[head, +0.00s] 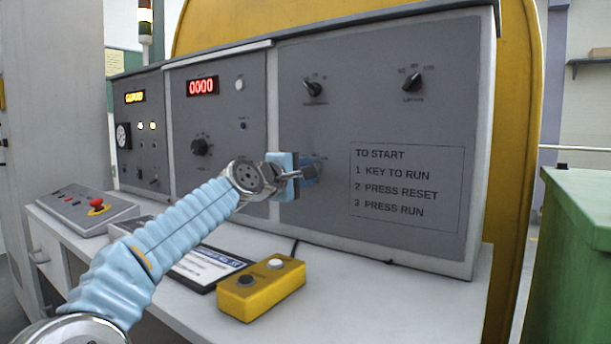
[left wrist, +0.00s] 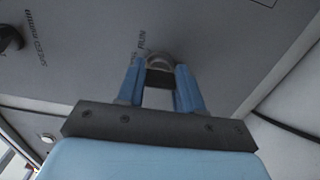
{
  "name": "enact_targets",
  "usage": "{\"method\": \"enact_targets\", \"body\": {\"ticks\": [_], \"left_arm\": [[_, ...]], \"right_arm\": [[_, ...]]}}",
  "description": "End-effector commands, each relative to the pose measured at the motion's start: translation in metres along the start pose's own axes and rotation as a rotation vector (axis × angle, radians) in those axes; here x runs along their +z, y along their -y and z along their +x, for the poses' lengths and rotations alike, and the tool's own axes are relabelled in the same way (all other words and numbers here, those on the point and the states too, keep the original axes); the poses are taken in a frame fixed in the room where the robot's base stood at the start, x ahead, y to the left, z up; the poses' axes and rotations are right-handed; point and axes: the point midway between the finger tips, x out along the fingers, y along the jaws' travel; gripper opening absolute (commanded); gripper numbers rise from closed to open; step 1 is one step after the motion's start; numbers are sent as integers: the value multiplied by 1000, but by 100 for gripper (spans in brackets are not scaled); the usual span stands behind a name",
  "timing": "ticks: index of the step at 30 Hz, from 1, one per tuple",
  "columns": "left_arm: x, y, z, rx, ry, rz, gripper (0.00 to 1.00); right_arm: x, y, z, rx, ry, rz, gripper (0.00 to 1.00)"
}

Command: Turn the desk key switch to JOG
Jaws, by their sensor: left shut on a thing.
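The desk key switch (left wrist: 159,62) is on the grey panel, with its round collar showing just past my fingertips in the left wrist view. A label ending in RUN is printed beside it; the rest of the label is too blurred or covered to read. My left gripper (head: 311,170) reaches the panel and is shut on the key, with its blue fingers (left wrist: 160,85) on either side of it. The fingers hide most of the key in the head view, so I cannot tell its exact angle. My right gripper is not in view.
Dark knobs (head: 313,89) and (head: 412,82) sit above on the panel. A printed start notice (head: 405,188) is to the right. A yellow two-button box (head: 262,288) lies on the desk below. A grey box with a red emergency stop (head: 97,204) is at left.

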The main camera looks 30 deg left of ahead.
Motion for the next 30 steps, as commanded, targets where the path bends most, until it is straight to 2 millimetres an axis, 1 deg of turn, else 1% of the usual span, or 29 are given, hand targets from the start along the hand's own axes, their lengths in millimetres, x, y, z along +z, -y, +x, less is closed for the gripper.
{"method": "enact_targets", "body": {"ticks": [6, 18, 19, 21, 23, 30], "left_arm": [[1, 0, 0, 0, 1, 39, 6], [1, 0, 0, 0, 2, 43, 6], [1, 0, 0, -1, 2, 43, 41], [1, 0, 0, -1, 2, 43, 51], [0, 0, 0, -1, 1, 43, 61], [0, 0, 0, 0, 1, 43, 62]], "right_arm": [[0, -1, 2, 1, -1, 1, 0], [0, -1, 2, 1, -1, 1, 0], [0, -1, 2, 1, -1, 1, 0], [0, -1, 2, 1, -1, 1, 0], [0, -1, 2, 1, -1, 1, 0], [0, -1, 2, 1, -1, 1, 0]]}}
